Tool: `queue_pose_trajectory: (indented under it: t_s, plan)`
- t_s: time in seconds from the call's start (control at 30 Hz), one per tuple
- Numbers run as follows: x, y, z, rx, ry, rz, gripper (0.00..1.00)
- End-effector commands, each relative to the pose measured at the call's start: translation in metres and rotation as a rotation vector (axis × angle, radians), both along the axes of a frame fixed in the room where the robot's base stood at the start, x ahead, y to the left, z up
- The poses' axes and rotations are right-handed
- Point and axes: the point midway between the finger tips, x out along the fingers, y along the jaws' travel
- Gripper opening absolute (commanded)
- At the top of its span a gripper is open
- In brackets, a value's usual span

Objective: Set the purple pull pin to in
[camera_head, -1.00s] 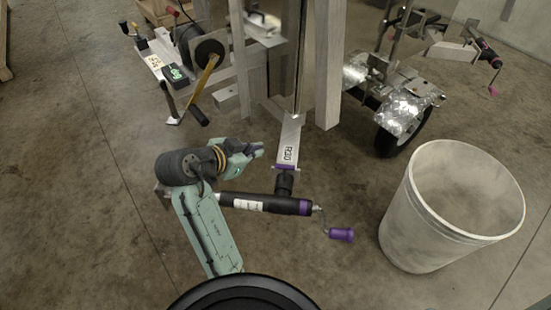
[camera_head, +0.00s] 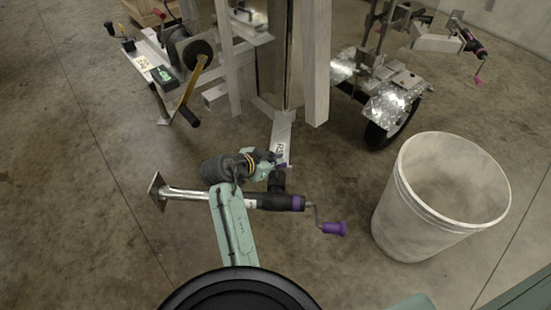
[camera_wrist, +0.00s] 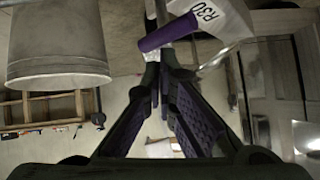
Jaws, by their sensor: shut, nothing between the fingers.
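The purple pull pin (camera_wrist: 168,33) shows in the wrist view as a short purple bar lying aslant across the end of the grey R30 beam (camera_wrist: 222,18). My gripper (camera_wrist: 159,58) is shut and empty, its fingertips right at the near side of the purple bar. I cannot tell whether they touch it. In the head view my gripper (camera_head: 279,159) is at the end of the R30 beam (camera_head: 282,130) and hides most of the pin. How far the pin is in or out cannot be made out.
A large pale bin (camera_head: 405,215) stands to the right. Upright aluminium posts (camera_head: 316,70) rise behind. A winch (camera_head: 190,50) is at upper left. The floor at left is free.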

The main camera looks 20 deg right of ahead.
Motion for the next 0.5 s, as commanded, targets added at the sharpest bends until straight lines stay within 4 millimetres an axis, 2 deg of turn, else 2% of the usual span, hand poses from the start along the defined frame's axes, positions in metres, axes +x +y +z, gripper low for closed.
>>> queue_pose_trajectory:
  t_s: [0.4,0.5]
  plan:
    - [0.001,0.000,-0.004,0.000,0.000,0.001,0.00]
    - [0.001,0.000,-0.013,0.000,0.000,0.001,0.00]
